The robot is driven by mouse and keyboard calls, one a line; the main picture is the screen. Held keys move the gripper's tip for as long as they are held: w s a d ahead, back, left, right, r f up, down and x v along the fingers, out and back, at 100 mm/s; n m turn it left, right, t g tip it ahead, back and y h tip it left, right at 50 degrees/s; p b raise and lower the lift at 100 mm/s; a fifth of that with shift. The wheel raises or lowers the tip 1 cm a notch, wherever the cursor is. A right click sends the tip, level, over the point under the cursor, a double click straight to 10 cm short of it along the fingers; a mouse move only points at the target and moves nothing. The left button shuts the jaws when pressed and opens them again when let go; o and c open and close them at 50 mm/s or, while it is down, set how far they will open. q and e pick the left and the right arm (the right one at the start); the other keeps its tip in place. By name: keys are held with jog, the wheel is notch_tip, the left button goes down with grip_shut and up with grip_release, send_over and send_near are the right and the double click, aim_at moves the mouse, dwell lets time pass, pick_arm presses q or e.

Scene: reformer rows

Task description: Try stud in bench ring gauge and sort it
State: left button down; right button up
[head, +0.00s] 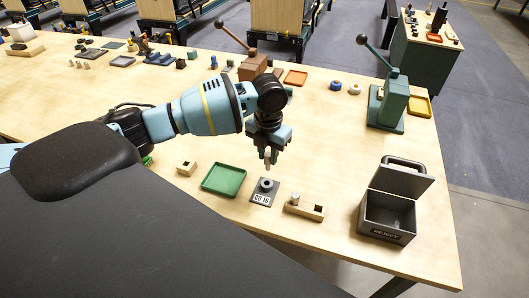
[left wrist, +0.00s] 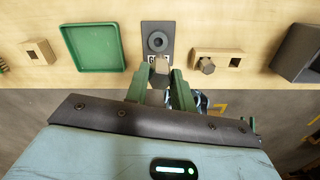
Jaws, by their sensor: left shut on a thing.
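My left gripper (head: 268,148) is shut on a small pale stud (head: 267,159), which points down just above the ring gauge. The held stud also shows between the fingers in the left wrist view (left wrist: 161,65). The ring gauge (head: 265,185) is a dark ring on a dark plate marked "GO 16"; its open hole shows in the left wrist view (left wrist: 158,42). Right of it, a wooden holder (head: 308,209) carries another stud (head: 295,198) and an empty socket. A green tray (head: 223,192) is left of the gauge. A dark reject box (head: 386,237) stands open at right.
A small wooden block (head: 186,169) with a hole sits left of the tray. A teal lever press (head: 390,105) and a brown one (head: 252,66) stand farther back, with trays and small parts around them. The bench's right edge lies just past the reject box.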

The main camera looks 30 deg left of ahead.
aim_at(267, 168)
pick_arm(q)
jog(key=shift+w+a+m, duration=0.1)
jog(key=shift+a+m, duration=0.1)
jog(key=shift+m, duration=0.5)
pick_arm(e)
jog(key=shift+d+r, duration=0.1)
jog(key=shift+r, duration=0.05)
jog(key=shift+w, duration=0.1)
pick_arm(q)
jog(key=shift+f, duration=0.15)
